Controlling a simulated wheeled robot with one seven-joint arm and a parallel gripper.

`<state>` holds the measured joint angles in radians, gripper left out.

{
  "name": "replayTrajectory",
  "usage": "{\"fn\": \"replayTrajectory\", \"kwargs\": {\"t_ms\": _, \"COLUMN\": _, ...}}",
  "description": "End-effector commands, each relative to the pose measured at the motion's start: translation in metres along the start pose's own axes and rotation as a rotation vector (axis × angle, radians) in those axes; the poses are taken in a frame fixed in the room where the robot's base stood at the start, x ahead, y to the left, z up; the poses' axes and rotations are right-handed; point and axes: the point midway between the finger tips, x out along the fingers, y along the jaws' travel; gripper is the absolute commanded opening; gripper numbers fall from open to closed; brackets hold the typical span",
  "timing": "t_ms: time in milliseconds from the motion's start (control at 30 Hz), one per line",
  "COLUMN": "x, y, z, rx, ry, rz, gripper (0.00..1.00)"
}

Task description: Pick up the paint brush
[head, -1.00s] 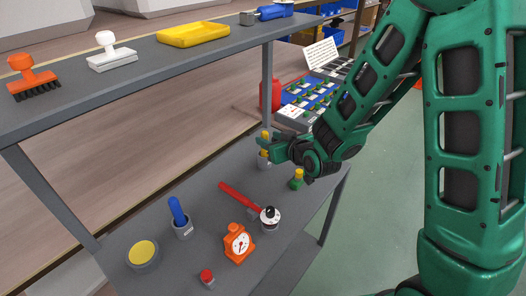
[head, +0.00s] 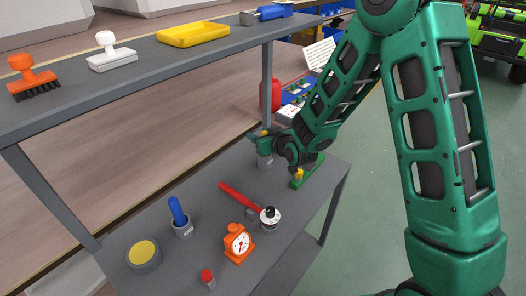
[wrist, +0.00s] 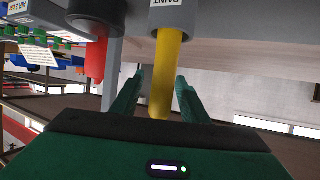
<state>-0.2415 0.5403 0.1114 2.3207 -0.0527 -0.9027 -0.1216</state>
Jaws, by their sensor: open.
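The paint brush shows as a yellow handle (wrist: 168,75) standing out of a grey holder (wrist: 170,18) marked PAINT in the wrist view. In the head view the holder (head: 265,162) stands on the far end of the lower shelf, and my gripper (head: 262,138) hides most of the handle. My gripper is open, with its two green fingers (wrist: 160,78) on either side of the yellow handle. A gap shows between the handle and the fingers. The bristles are hidden in the holder.
A green tool with a yellow part (head: 298,175) lies right of the holder. A red-handled tool (head: 237,195), orange gauge (head: 238,243) and blue-handled item (head: 178,211) stand nearer. The upper shelf (head: 130,72) overhangs the left. A red container (head: 270,95) stands behind.

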Motion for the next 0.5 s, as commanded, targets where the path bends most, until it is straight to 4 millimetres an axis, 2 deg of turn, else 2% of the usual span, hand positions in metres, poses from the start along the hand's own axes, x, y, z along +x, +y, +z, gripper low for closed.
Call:
{"fn": "replayTrajectory", "kwargs": {"t_ms": 67, "x": -0.0001, "y": 0.0, "z": -0.0001, "rx": 0.0, "ry": 0.0, "rz": 0.0, "gripper": 0.38}}
{"fn": "replayTrajectory", "kwargs": {"t_ms": 200, "x": -0.0002, "y": -0.0001, "z": -0.0001, "rx": 0.0, "ry": 0.0, "rz": 0.0, "gripper": 0.05}}
{"fn": "replayTrajectory", "kwargs": {"t_ms": 233, "x": -0.0003, "y": -0.0001, "z": -0.0001, "rx": 0.0, "ry": 0.0, "rz": 0.0, "gripper": 0.0}}
{"fn": "replayTrajectory", "kwargs": {"t_ms": 500, "x": -0.0005, "y": -0.0001, "z": -0.0007, "rx": 0.0, "ry": 0.001, "rz": 0.0, "gripper": 0.0}}
